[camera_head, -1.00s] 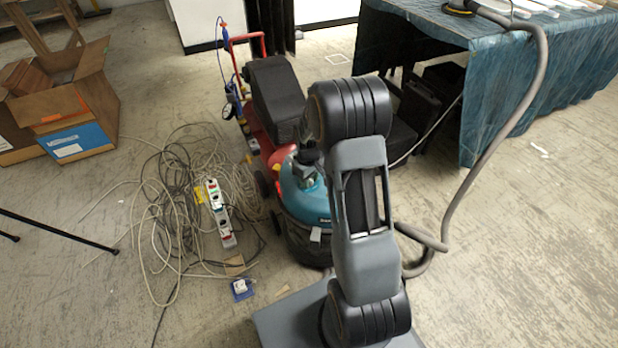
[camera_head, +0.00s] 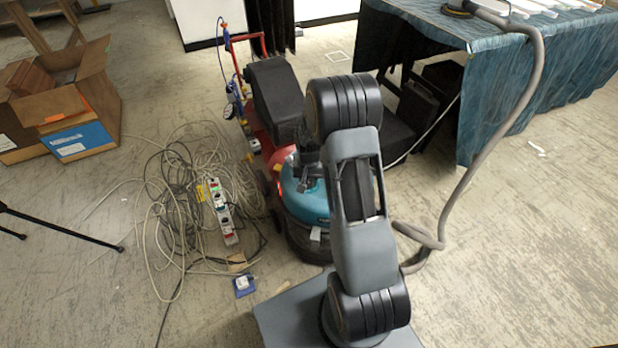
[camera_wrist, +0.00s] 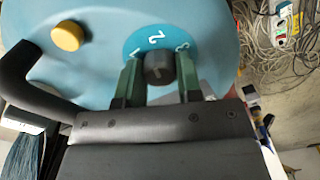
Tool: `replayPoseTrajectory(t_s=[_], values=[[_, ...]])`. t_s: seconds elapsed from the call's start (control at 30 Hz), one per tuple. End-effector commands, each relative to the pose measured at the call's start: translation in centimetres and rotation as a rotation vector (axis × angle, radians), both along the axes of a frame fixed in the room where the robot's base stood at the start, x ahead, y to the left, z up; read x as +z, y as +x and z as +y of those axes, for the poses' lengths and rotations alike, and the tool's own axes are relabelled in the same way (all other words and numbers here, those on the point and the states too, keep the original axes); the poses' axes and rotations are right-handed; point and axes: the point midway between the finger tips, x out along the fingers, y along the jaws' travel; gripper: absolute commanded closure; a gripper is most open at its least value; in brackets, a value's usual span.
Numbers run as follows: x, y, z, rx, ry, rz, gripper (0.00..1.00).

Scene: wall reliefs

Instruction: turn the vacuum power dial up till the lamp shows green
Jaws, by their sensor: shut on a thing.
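The vacuum (camera_head: 308,203) is a teal-topped drum on the floor, partly behind my arm. In the wrist view its teal top (camera_wrist: 105,35) fills much of the picture. The power dial is a dark knob (camera_wrist: 158,72) on a blue disc (camera_wrist: 140,45) marked 1, 2 and 3 in white. My gripper (camera_wrist: 159,70) has its two green fingers on either side of the knob and is shut on it. The lamp (camera_wrist: 67,36) is a round dome on the left and shows amber-yellow. The dial and lamp cannot be made out in the head view.
A grey hose (camera_head: 490,150) runs from the floor to a cloth-covered table (camera_head: 540,80). Tangled cables (camera_head: 175,200) and a power strip (camera_head: 222,212) lie left of the vacuum. A red-framed machine (camera_head: 255,130) stands behind. An open cardboard box (camera_head: 70,100) is far left.

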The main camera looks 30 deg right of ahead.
Motion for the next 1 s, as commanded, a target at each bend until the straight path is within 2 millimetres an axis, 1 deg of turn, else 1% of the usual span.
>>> replayPoseTrajectory(t_s=[0.2, 0.4, 0.97, 1.0], values=[[0.1, 0.03, 0.0, -0.111, 0.0, -0.001, 0.91], [0.08, 0.04, -0.01, -0.168, 0.0, -0.001, 0.91], [0.04, 0.05, -0.01, -0.191, -0.001, -0.001, 0.91], [0.04, 0.05, -0.01, -0.19, 0.0, -0.002, 0.64]])
